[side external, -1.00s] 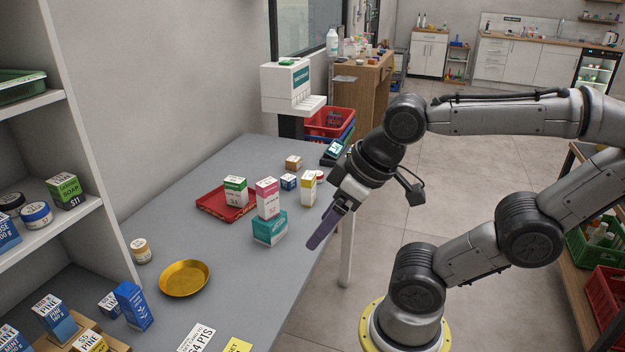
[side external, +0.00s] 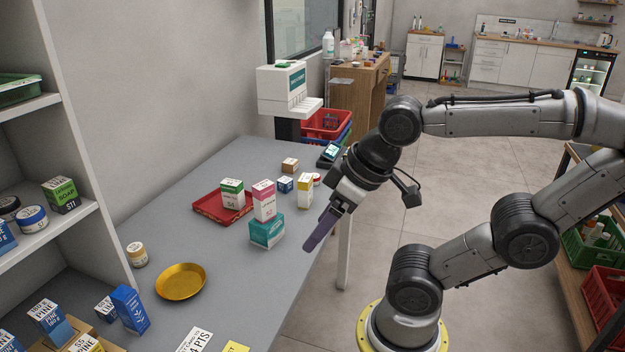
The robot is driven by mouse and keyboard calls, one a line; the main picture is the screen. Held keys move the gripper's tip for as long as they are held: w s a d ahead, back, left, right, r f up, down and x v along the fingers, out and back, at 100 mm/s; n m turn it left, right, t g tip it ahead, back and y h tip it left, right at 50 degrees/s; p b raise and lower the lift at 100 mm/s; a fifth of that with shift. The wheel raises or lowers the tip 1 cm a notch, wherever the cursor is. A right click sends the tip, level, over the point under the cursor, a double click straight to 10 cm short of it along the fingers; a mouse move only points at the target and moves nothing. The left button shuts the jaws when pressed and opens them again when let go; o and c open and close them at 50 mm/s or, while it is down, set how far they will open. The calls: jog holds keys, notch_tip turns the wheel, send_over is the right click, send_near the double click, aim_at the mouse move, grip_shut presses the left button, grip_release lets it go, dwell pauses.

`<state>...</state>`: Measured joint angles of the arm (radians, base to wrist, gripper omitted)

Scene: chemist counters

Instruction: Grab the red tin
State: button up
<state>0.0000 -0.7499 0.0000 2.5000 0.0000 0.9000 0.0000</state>
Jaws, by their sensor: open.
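A small round tin (side external: 317,180) with a red side and pale top stands on the grey counter, just behind and right of the yellow-and-white box (side external: 304,190). Only part of it shows, between that box and my arm. My gripper (side external: 309,246) is open and empty, its purple fingers seen nearly edge-on. It points down and left beside the counter's right edge, nearer the camera than the tin and clear of it.
A pink-and-white box (side external: 264,201), teal box (side external: 267,231) and small blue box (side external: 285,184) stand near the tin. A red tray (side external: 208,209) holds a green-topped box (side external: 232,193). A card terminal (side external: 329,153) sits behind. The counter's middle is clear beyond a gold dish (side external: 181,282).

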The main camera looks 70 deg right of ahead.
jog(key=shift+o, duration=1.2)
